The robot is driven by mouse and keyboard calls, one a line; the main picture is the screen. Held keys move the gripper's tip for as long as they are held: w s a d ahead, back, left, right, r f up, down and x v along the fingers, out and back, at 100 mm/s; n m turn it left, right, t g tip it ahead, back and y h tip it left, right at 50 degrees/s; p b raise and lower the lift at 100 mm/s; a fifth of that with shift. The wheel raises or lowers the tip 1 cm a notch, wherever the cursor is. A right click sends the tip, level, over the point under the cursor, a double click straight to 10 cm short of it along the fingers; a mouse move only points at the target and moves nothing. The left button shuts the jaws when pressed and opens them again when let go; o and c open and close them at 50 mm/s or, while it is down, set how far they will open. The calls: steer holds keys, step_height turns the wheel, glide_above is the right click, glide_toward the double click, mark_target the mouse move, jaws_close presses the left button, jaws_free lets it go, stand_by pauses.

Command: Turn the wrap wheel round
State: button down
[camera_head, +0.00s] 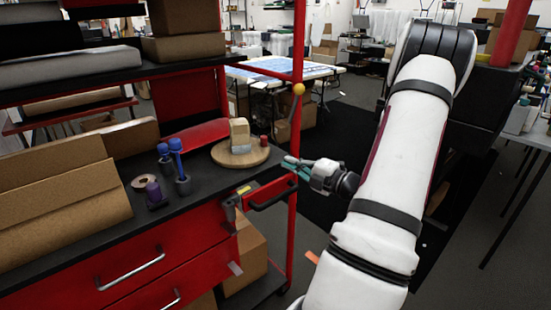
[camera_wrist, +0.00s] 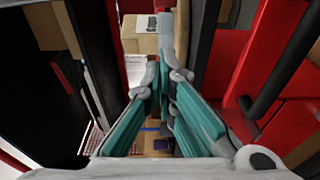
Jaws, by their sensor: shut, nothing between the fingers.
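The wrap wheel appears to be the round wooden disc (camera_head: 220,154) lying flat on the black bench top in the head view. A tan and grey block (camera_head: 240,136) stands on it, and a small red cylinder (camera_head: 264,141) is at its right edge. My gripper (camera_head: 288,161) is just right of the wheel, by the bench's corner, pointing left at it. Its teal fingers are shut and empty. I cannot tell whether the fingertips touch the rim. In the wrist view the fingers (camera_wrist: 160,75) come together at mid-picture, and a tan edge beside them may be the wheel.
A red upright post (camera_head: 296,110) with a yellow ball stands close to my gripper. A black drawer handle (camera_head: 271,196) is just below. Blue-topped tools (camera_head: 179,165), a tape roll (camera_head: 145,181) and cardboard (camera_head: 60,205) occupy the bench's left. Dark open floor lies behind my arm.

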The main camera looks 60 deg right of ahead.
mark_target(268, 153)
steer(key=w, duration=0.6)
steer(key=w+b, duration=0.1)
steer(key=w, duration=0.1)
steer(key=shift+w+d, duration=0.35)
steer(key=shift+w, duration=0.05)
steer(key=w+d, duration=0.2)
steer(key=shift+w+d, duration=0.15)
steer(key=shift+w, duration=0.15)
steer(key=shift+w+d, duration=0.4)
steer(key=shift+d, duration=0.05)
steer(key=shift+d+r, duration=0.1)
steer(key=shift+d, duration=0.05)
